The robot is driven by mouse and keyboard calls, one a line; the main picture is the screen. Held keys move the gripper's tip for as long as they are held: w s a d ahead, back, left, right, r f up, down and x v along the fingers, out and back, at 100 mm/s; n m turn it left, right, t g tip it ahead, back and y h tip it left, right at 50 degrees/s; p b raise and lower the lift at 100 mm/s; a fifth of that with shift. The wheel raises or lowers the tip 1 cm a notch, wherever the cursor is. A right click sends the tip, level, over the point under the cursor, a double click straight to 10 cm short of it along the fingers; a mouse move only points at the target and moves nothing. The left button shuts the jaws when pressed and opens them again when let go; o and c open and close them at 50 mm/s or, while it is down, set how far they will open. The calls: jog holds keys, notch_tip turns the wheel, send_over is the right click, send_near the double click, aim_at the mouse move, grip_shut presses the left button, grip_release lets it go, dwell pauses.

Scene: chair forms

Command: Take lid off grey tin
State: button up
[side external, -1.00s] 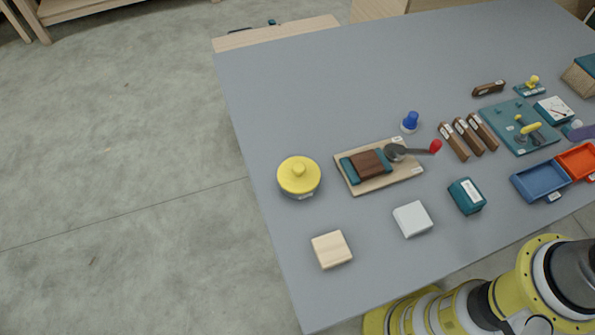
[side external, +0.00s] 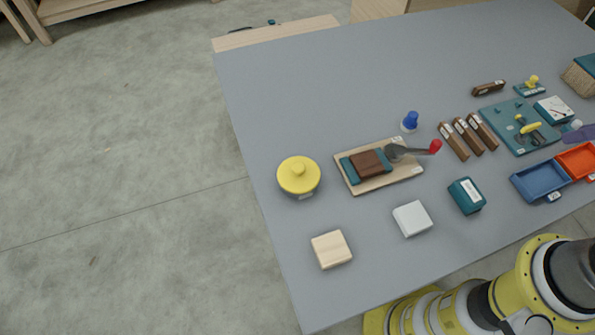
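The grey tin (side external: 305,195) stands upright on the left part of the grey table. Its round yellow lid (side external: 298,175) with a knob on top sits on it and hides most of the grey body. A small white label shows on the tin's front. My gripper is not in view. Only part of my yellow and grey arm shows at the lower right, well apart from the tin.
A wooden board (side external: 380,181) with a brown block and red-knobbed lever stands just right of the tin. A beige block (side external: 331,249) and white block (side external: 412,218) lie nearer. A teal box (side external: 466,196) and blue tray (side external: 540,181) are further right. The table behind the tin is clear.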

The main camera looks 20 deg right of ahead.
jog(key=o, duration=0.4)
